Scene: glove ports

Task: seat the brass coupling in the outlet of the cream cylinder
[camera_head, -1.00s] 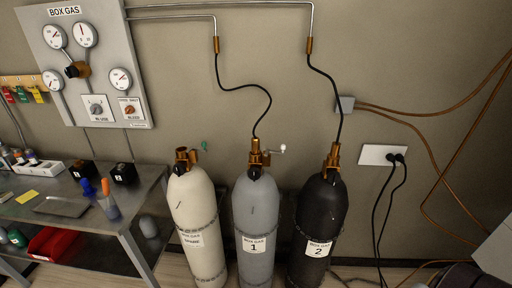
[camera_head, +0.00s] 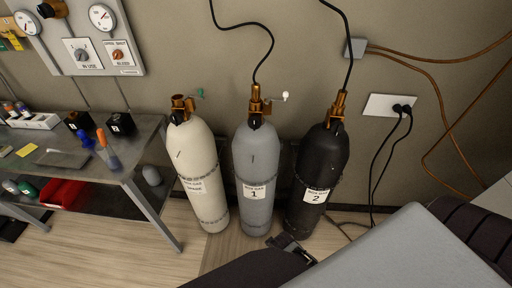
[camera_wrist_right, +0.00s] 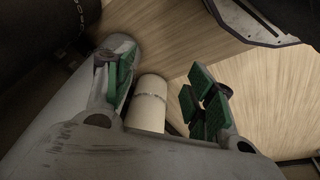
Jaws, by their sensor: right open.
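The cream cylinder (camera_head: 203,180) stands leftmost of three gas cylinders, upright, with a brass valve outlet (camera_head: 181,104) and a small green handle on top. A brass coupling (camera_head: 256,98) at the end of a black hose sits at the top of the grey cylinder (camera_head: 256,170). My right gripper (camera_head: 292,249) is low in front of the grey and black cylinders, apart from them, and partly hidden by my arm. In the right wrist view my right gripper (camera_wrist_right: 162,82) is open, its green pads apart; a cream cylindrical body (camera_wrist_right: 148,105) shows beyond them. My left gripper is out of view.
The black cylinder (camera_head: 320,170) stands at the right with its own hose. A metal bench (camera_head: 140,150) with small items is at the left. A wall outlet (camera_head: 392,106) with black cords is at the right.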

